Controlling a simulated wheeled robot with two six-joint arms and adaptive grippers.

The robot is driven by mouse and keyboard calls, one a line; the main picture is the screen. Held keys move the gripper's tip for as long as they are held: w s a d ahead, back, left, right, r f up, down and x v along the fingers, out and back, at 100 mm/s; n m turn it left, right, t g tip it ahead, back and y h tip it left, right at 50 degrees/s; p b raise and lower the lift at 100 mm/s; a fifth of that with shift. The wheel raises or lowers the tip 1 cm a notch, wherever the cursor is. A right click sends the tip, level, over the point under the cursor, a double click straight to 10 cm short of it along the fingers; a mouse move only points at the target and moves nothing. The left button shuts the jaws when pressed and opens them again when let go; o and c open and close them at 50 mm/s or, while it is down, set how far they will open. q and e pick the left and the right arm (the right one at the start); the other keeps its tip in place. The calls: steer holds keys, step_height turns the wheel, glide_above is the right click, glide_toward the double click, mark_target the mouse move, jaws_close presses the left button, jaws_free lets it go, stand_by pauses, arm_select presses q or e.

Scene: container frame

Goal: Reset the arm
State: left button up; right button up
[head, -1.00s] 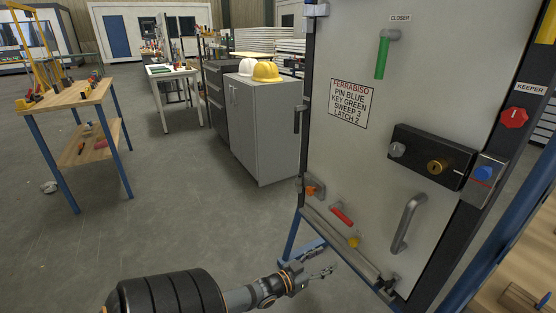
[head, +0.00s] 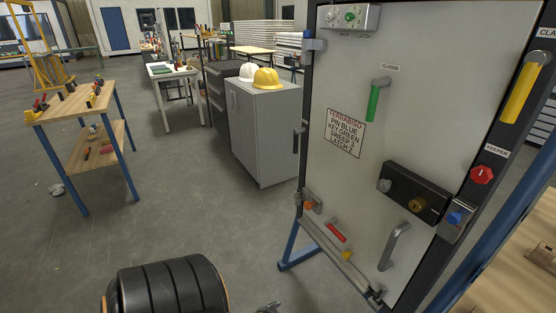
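My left arm shows at the bottom edge of the head view as a thick black ribbed link (head: 168,287). A small grey piece, probably of the same arm, peeks in at the bottom edge to its right. The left gripper's fingers do not show, so whether it is open or shut is hidden. My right arm and gripper are not in view. The white door panel (head: 345,190) stands to the right, with a label, a green handle (head: 373,103), a black lock box (head: 413,191) and a grey pull handle (head: 394,246).
A red knob (head: 481,175) and a yellow handle (head: 523,93) sit on the frame's right post. A grey cabinet (head: 262,135) with two hard hats stands behind. A wooden bench (head: 75,103) is at left. The floor (head: 190,205) between is clear.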

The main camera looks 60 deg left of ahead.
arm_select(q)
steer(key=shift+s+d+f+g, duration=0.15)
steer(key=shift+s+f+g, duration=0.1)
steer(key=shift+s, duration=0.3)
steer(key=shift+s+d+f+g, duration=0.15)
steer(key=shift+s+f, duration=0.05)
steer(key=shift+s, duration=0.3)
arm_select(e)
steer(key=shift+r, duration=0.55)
